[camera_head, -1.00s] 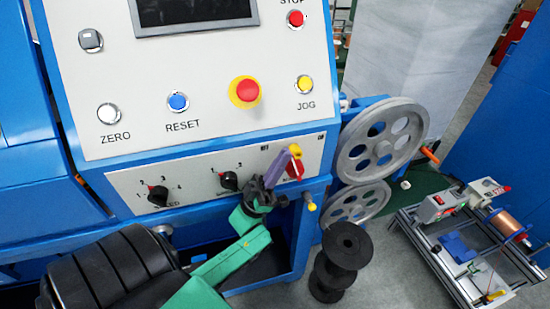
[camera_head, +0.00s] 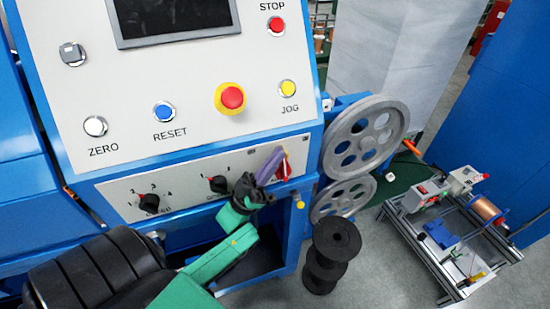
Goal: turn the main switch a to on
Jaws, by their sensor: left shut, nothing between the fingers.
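The red main switch (camera_head: 284,169) is at the right end of the lower white panel strip, with a small yellow mark near its top. My left gripper (camera_head: 277,157), with purple fingers, is shut and empty. Its fingertips are right at the switch's upper left side and cover part of it. I cannot tell whether they touch. The switch's position labels are too small or hidden to read. My right gripper is out of view.
Two black selector knobs (camera_head: 149,202) (camera_head: 217,184) sit left on the same strip. Above are a red emergency button (camera_head: 231,97) and a yellow JOG button (camera_head: 288,88). Grey pulleys (camera_head: 366,137), black spools (camera_head: 336,240) and a small bench machine (camera_head: 455,225) stand to the right.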

